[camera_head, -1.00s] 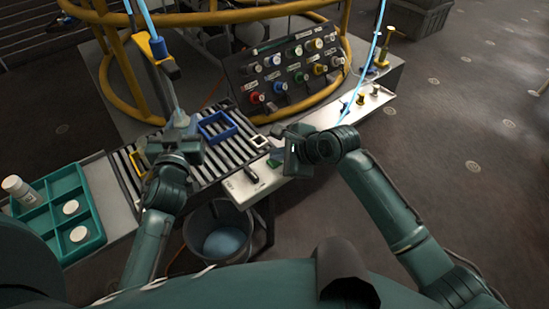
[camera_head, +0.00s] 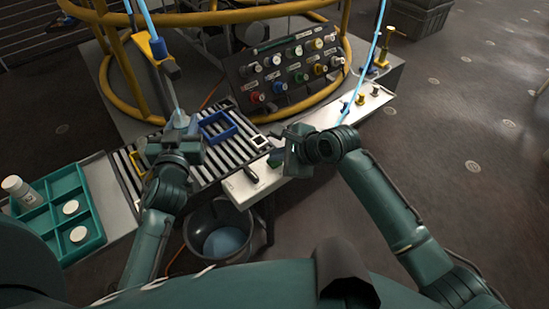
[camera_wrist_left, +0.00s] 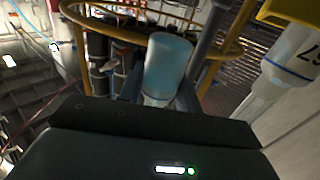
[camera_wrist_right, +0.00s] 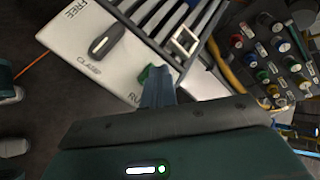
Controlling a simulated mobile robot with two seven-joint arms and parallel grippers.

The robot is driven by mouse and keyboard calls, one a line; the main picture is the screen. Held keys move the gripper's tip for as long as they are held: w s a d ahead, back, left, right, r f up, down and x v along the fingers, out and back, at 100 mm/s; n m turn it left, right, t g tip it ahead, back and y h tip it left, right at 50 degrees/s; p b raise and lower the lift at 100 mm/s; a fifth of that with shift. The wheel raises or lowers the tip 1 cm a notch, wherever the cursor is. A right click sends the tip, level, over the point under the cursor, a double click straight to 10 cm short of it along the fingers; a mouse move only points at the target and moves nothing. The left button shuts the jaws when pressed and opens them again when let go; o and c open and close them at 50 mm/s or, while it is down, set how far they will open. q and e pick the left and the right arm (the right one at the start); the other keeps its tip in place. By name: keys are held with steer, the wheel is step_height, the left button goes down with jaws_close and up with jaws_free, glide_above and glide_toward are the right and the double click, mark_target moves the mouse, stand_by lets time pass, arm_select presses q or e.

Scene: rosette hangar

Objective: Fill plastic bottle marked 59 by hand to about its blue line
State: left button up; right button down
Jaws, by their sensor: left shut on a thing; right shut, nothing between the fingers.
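My left gripper (camera_head: 180,134) is shut on a pale bluish, translucent bottle (camera_wrist_left: 168,62). In the head view this bottle (camera_head: 179,119) stands out beyond the fingers, over the slatted rack; its number and blue line cannot be read. My right gripper (camera_wrist_right: 158,85) is shut and empty, close to a green button (camera_wrist_right: 146,75) on the light panel (camera_wrist_right: 75,58). In the left wrist view a pale cylindrical body (camera_wrist_left: 292,60) under a yellow bracket has dark digits that look like 57, but I cannot be sure.
A teal tray (camera_head: 87,199) with a white bottle (camera_head: 19,189) and round white lids is at left. A dark bucket (camera_head: 197,236) with blue contents stands below. The knob board (camera_head: 245,75), blue frame (camera_head: 222,138) and yellow rail (camera_head: 118,85) lie beyond my grippers.

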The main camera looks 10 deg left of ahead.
steer(key=shift+r, duration=0.9)
steer(key=shift+r, duration=2.5)
step_height(320, 180, up, 6)
glide_above(279, 163)
